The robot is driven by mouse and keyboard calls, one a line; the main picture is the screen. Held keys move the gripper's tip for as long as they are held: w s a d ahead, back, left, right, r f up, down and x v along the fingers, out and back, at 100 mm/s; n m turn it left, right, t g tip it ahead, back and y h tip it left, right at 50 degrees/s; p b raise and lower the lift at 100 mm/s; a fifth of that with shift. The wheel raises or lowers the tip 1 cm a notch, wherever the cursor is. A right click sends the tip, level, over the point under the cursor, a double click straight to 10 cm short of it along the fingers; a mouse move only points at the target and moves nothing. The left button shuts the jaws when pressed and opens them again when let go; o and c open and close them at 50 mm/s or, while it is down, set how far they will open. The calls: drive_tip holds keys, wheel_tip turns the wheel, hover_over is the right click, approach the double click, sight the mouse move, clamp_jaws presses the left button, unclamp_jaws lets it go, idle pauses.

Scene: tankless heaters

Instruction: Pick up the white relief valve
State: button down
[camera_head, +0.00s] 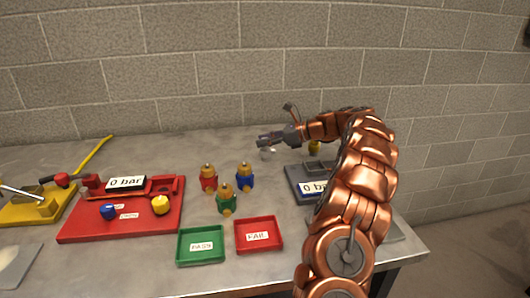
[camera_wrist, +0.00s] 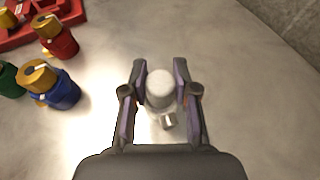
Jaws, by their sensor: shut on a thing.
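The white relief valve (camera_wrist: 160,88) is between the two fingers of my gripper (camera_wrist: 160,92) in the wrist view. It has a pale rounded top, and a small metallic fitting shows at its lower side. My gripper is shut on it. In the head view my gripper (camera_head: 264,143) is over the back of the table, and only a small pale bit of the valve (camera_head: 272,150) shows below it. Whether the valve touches the table is hard to tell.
Red, blue and green valves with brass tops (camera_head: 226,197) stand left of my gripper. A green PASS tray (camera_head: 202,260) and a red FAIL tray (camera_head: 278,246) lie in front. A red gauge stand (camera_head: 85,225) is at left; a grey one (camera_head: 296,178) is beside my arm.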

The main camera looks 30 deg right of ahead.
idle(0.3)
drive_tip(key=shift+r, duration=1.6)
drive_tip(key=shift+s+r, duration=0.1)
drive_tip(key=shift+r, duration=0.1)
drive_tip(key=s+a+r+b, duration=0.1)
drive_tip(key=s+a, duration=0.1)
drive_tip(key=s, duration=1.3)
drive_tip(key=shift+s+a+r, duration=0.2)
drive_tip(key=shift+s+a, duration=0.1)
drive_tip(key=shift+a, duration=0.1)
drive_tip(key=shift+a, duration=0.1)
